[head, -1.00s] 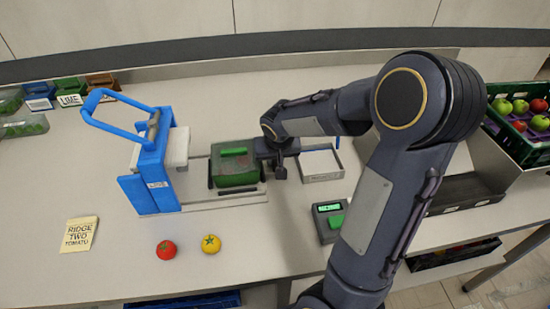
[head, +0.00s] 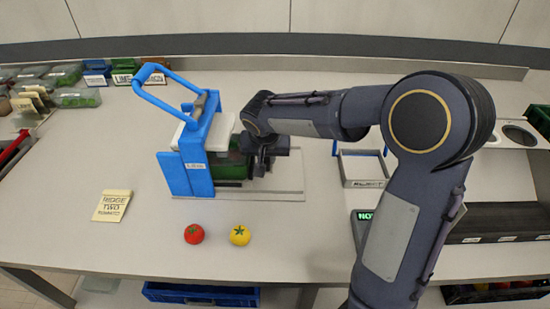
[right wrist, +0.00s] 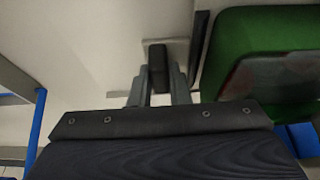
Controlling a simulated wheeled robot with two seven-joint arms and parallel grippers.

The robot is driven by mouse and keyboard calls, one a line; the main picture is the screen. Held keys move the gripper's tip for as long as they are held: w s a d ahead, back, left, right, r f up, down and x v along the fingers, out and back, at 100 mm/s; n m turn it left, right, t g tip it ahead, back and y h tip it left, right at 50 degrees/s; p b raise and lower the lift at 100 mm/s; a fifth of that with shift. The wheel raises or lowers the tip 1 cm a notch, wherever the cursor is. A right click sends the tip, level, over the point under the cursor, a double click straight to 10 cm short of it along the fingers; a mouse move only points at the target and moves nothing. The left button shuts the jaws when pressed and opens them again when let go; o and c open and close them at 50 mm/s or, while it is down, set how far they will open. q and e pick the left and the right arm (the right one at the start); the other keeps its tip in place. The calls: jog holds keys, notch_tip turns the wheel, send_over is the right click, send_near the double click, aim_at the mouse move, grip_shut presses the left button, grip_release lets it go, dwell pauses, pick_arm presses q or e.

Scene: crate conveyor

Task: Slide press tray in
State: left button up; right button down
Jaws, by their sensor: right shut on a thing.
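The blue press (head: 205,150) stands on the table, its long blue lever (head: 150,98) raised up and to the left. A green block-like box (head: 232,160) sits low against the right side of the press frame, partly under its white plate and partly hidden by the frame and my gripper. My right gripper (head: 262,160) is at the box's right side. In the right wrist view its fingers (right wrist: 156,82) are shut on a dark upright handle, with the green box (right wrist: 250,50) beside them. What lies under the box is mostly hidden. My left gripper is out of view.
A grey base rail (head: 285,192) extends right of the press. A red tomato (head: 194,234) and a yellow one (head: 240,235) lie in front. A labelled open tray (head: 362,182) stands to the right. A card (head: 112,206) lies at left.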

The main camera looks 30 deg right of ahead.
jog(key=c, duration=1.4)
grip_release()
jog(key=shift+o, duration=0.2)
jog(key=v, duration=0.7)
jog(key=shift+s+r, duration=0.15)
jog(key=shift+r, duration=0.2)
